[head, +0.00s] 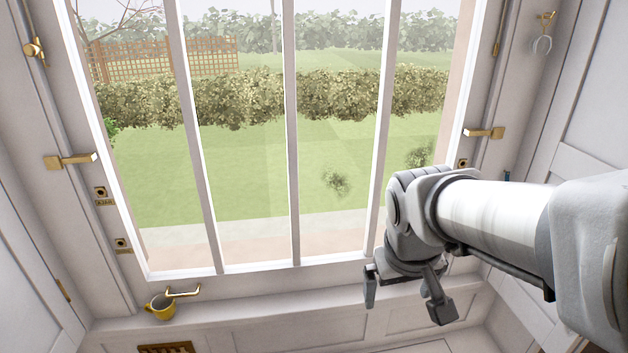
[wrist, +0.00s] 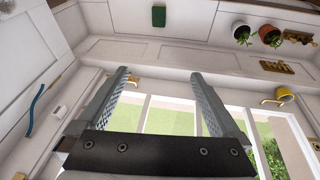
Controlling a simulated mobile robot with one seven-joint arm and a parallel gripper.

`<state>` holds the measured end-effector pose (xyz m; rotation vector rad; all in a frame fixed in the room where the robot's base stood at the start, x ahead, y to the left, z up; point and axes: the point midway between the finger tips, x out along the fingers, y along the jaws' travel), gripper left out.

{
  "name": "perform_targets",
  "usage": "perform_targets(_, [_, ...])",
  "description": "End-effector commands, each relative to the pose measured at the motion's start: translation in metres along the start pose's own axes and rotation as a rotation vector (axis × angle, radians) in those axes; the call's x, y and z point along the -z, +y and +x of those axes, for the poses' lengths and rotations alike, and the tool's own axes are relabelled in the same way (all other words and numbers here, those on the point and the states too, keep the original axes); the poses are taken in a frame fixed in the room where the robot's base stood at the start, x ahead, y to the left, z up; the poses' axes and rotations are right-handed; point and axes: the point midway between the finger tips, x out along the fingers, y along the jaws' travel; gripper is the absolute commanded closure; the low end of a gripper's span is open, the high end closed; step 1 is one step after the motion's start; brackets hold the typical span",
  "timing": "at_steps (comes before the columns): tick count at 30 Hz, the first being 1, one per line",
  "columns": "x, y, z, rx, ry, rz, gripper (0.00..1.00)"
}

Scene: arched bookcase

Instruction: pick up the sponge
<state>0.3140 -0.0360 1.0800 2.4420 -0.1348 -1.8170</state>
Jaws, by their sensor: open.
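A small dark green block (wrist: 159,16), which looks like the sponge, lies on a pale surface at the top of the wrist view, past the panelled ledge. I do not see it in the head view. My gripper (head: 406,297) hangs in front of the right part of the window sill in the head view. In the wrist view its two fingers (wrist: 170,88) are spread wide with nothing between them. The green block is well beyond the fingertips and apart from them.
A yellow cup (head: 160,307) stands on the sill (head: 270,305) at the left. Brass latches (head: 70,161) stick out of the window frame. Two potted plants (wrist: 256,36) and a brass vent (wrist: 277,67) show in the wrist view. A blue curved thing (wrist: 37,108) is at its left.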

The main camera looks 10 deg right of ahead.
Motion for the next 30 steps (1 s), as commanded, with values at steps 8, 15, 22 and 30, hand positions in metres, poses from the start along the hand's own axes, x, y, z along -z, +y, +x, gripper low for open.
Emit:
perform_targets(8, [0.023,0.023,0.1,-0.042,-0.119,-0.027,0.0])
perform_targets(15, [0.03,0.037,0.193,-0.021,-0.199,-0.05,0.0])
perform_targets(22, [0.022,0.042,0.289,0.042,-0.257,-0.057,0.0])
perform_targets(30, [0.008,0.037,0.368,0.121,-0.285,-0.048,0.0])
